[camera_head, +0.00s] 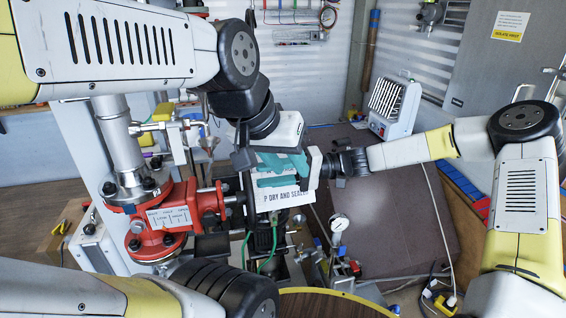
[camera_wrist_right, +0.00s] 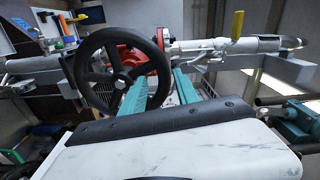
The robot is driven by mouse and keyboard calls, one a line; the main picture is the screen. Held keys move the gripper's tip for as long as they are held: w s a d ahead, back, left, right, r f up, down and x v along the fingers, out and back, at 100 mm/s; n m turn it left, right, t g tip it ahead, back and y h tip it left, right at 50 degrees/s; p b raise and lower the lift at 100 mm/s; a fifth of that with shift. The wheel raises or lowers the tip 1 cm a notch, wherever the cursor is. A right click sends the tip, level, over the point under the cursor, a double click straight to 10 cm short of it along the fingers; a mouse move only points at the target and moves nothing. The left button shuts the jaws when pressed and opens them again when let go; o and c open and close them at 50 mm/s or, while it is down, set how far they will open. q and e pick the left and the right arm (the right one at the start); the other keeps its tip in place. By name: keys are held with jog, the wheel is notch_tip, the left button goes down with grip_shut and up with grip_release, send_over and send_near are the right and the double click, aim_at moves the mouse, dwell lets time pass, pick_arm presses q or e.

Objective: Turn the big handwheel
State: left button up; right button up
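The big handwheel (camera_wrist_right: 82,70) is black and spoked, upright in the right wrist view, in front of a red valve body (camera_wrist_right: 133,55). In the head view the red valve (camera_head: 160,225) stands at the left, and the wheel is mostly hidden behind my arms. My right gripper (camera_head: 262,170) reaches in from the right toward the wheel. Its two teal fingers (camera_wrist_right: 158,90) are apart, one behind or beside the wheel's lower right rim, the other just right of it; contact is unclear. My left gripper (camera_head: 293,160) is close by, above and overlapping it; its fingers cannot be made out separately.
Pipework with a pressure gauge (camera_head: 340,223) stands below. A pipe with a yellow lever (camera_wrist_right: 238,24) runs right of the wheel.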

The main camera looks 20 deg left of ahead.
jog(key=w+m, duration=0.1)
jog(key=m, duration=0.1)
jog(key=w+a+m, duration=0.1)
jog(key=m, duration=0.1)
jog(key=shift+w+a, duration=0.1)
jog(key=shift+a, duration=0.1)
jog(key=shift+a, duration=0.1)
jog(key=x, duration=0.3)
dwell(0.3)
jog(key=shift+c, duration=0.5)
grip_shut()
